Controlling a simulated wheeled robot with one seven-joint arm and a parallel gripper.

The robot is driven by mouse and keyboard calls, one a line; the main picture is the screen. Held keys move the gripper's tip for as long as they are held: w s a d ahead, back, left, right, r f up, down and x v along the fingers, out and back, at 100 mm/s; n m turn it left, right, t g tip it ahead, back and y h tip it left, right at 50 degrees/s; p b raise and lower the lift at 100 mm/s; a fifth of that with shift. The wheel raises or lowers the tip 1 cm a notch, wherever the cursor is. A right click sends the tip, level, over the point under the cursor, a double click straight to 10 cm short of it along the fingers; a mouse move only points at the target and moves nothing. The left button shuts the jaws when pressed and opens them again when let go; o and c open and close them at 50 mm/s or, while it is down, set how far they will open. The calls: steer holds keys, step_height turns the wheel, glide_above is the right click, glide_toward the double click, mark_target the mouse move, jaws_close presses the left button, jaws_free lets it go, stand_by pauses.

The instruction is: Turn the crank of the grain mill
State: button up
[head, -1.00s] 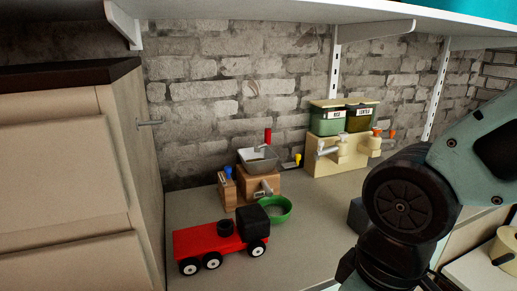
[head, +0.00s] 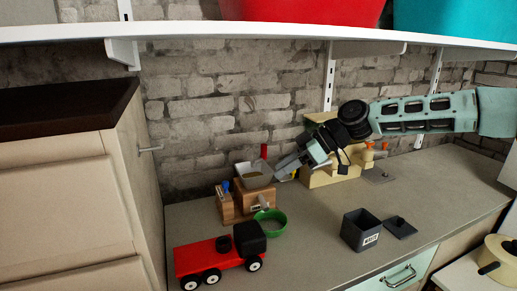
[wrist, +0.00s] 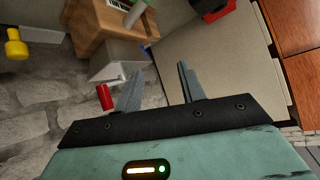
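The grain mill (head: 260,196) is a small wooden box with a pale hopper (head: 253,175) on top, on the counter by the brick wall. A red grip (head: 264,151) stands up at the hopper; I cannot see clearly how it joins the crank. My gripper (head: 278,173) is just right of the hopper, its fingers open and empty. In the wrist view the red grip (wrist: 105,97) is beside the left finger, outside the gap between the fingers. The hopper (wrist: 115,68) and wooden body (wrist: 105,32) are beyond it. I cannot tell if anything touches.
A wooden block with a blue top (head: 225,203) stands left. A cream dispenser stand (head: 318,178) is behind my arm. A dark open box (head: 360,230) stands right. A shelf (head: 250,32) hangs above.

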mark_target(263, 157)
steer(key=w+d+r+t+y, duration=0.25)
steer(key=w+d+r, duration=0.25)
steer(key=w+d, duration=0.35)
steer(key=shift+t, duration=0.25)
steer(key=p+x, duration=0.6)
steer(key=x, duration=0.9)
steer(key=shift+s, duration=0.2)
steer(key=shift+p+x, duration=0.4)
steer(key=shift+x, duration=0.4)
steer(key=shift+f, duration=0.15)
steer(key=shift+c, duration=0.3)
jaws_close()
